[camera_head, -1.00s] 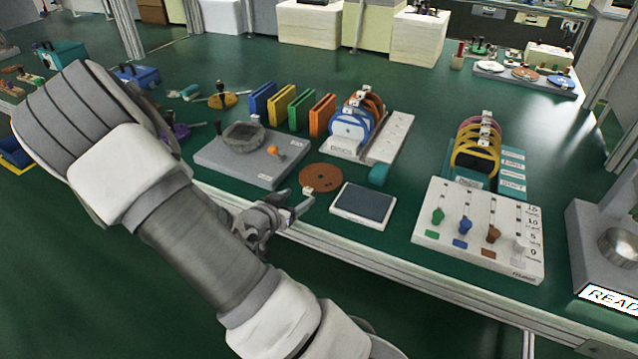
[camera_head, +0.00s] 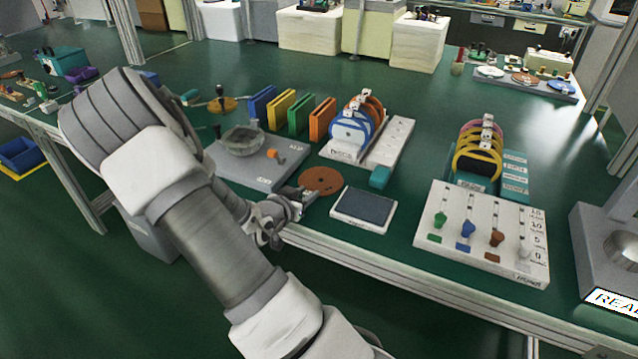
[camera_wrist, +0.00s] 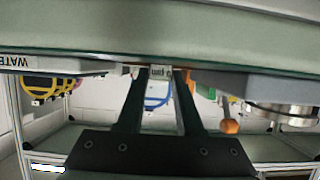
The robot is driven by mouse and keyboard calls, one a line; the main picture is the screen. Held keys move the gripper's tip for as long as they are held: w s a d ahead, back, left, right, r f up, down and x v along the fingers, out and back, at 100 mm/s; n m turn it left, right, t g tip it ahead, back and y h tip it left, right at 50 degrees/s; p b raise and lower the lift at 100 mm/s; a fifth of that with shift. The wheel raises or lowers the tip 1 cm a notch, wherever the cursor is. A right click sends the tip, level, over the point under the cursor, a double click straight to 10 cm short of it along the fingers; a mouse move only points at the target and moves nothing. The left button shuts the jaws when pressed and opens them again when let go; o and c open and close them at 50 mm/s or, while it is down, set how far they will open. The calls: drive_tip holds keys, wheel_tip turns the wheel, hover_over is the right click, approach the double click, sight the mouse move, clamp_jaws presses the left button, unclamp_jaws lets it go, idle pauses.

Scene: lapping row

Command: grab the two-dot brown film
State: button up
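A rack (camera_head: 345,148) on the bench holds upright ring-shaped films with white tabs. Blue rings (camera_head: 347,127) are in front and orange-brown rings (camera_head: 371,105) behind. The dots on their tabs are too small to read. A flat brown disc (camera_head: 321,181) lies on the bench in front of the rack. My gripper (camera_head: 299,203) is at the bench's front edge, just short of the disc. A blue ring shows beyond the gap (camera_wrist: 157,102).
A grey plate with a stone-like bowl (camera_head: 243,139) is left of the disc. A dark pad (camera_head: 364,208) is right of it. A white peg board (camera_head: 481,232) and a yellow-and-pink ring rack (camera_head: 478,160) stand farther right. Coloured upright slabs (camera_head: 299,115) stand behind. Bare bench lies behind the racks.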

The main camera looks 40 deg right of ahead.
clamp_jaws()
drive_tip(key=shift+r, duration=0.15)
drive_tip(key=shift+r, duration=0.25)
wheel_tip(320, 180, up, 4)
drive_tip(key=shift+f+p, duration=0.1)
drive_tip(key=shift+p, duration=0.95)
drive_tip(key=s+d+r+p, duration=0.3)
drive_tip(key=s+r+p, duration=0.3)
drive_tip(key=s, duration=0.4)
drive_tip(key=shift+s+d+r+p, duration=0.25)
drive_tip(key=shift+s+r+p, duration=0.15)
drive_tip(key=shift+p, duration=0.45)
drive_tip(key=shift+s+f+p, duration=0.1)
drive_tip(key=shift+s+p, duration=0.05)
drive_tip(key=shift+p, duration=0.25)
